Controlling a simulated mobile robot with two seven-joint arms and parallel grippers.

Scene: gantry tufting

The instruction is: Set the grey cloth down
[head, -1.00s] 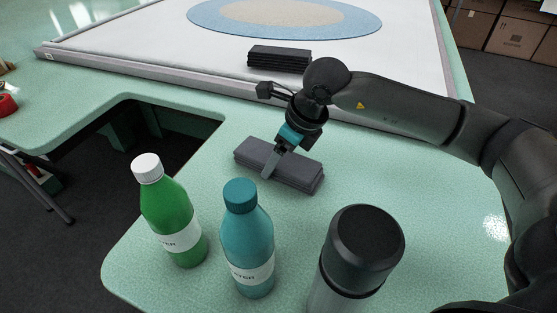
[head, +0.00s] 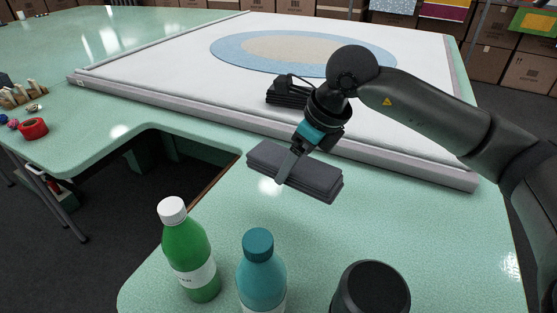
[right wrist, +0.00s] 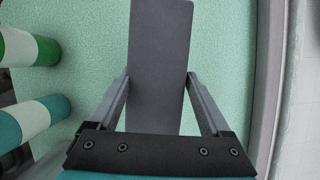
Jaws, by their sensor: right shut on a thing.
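The grey cloth (head: 310,176) is a folded, flat oblong stack over the green table, between the bottles and the white tufting frame. My right gripper (head: 286,168) is shut on it, with one finger showing across its near side. It looks held a little above the table, but the gap is hard to judge. In the right wrist view the cloth (right wrist: 160,45) stretches away between the two fingers of the right gripper (right wrist: 157,85), which press on its long sides. My left gripper is out of view.
A green bottle (head: 188,255), a teal bottle (head: 262,280) and a dark cylinder (head: 371,290) stand at the near edge. A dark folded stack (head: 285,93) lies on the white tufting frame (head: 180,60). The green table (head: 430,235) is clear at right.

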